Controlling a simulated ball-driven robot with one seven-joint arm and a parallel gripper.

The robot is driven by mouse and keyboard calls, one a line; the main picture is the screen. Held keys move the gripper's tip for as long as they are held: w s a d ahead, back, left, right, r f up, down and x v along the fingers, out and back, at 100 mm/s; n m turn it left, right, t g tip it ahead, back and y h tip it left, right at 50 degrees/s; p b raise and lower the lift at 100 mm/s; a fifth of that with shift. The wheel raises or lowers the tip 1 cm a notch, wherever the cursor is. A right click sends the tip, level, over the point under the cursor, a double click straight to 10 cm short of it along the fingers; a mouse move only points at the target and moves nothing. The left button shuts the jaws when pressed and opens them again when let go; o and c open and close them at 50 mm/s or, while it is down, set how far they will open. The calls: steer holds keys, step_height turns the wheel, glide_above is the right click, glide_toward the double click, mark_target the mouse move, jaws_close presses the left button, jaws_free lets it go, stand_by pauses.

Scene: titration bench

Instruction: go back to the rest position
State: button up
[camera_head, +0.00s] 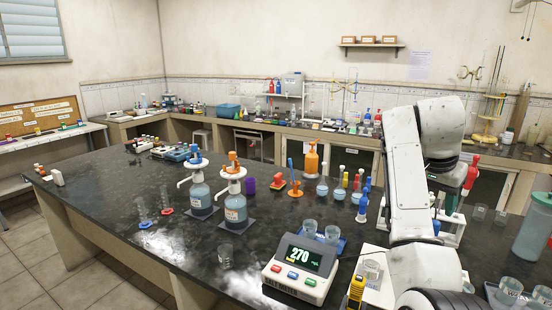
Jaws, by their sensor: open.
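My white arm rises at the right of the view and bends over at the top. My gripper (448,190) points down at its end, over the right part of the dark bench (130,210). It is small and dark here, partly hidden by my own arm, and its fingertips are hard to make out. It is open, and I see nothing held in it. Just below and beside it is a white rack (452,236) with bottles; I cannot tell whether they touch.
Flasks (338,191) stand behind. A large green-tinted container (533,232) is at far right. The left bench front is mostly clear.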

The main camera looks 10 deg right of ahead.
steer(key=s+a+f+n, duration=0.1)
steer(key=s+f, duration=0.4)
steer(key=f, duration=0.4)
steer(key=s+a+f+n, duration=0.2)
steer(key=s+f, duration=0.3)
steer(key=f, duration=0.4)
steer(key=s+a+f+n+y, duration=0.1)
steer(key=s+f, duration=0.4)
steer(key=f, duration=0.5)
steer(key=shift+s+a+n+g, duration=0.15)
steer(key=shift+s+n+g, duration=0.2)
steer(key=shift+n, duration=0.35)
steer(key=s+a+f+n+y, duration=0.1)
steer(key=s+a+f+n, duration=0.1)
steer(key=s, duration=0.7)
steer(key=s+a+f+n+y, duration=0.1)
steer(key=s+a+f, duration=0.3)
steer(key=s, duration=0.5)
steer(key=s+a+f+n, duration=0.3)
steer(key=s, duration=0.6)
steer(key=shift+s+a+y, duration=0.2)
steer(key=shift+s+y, duration=0.1)
steer(key=shift+y, duration=0.1)
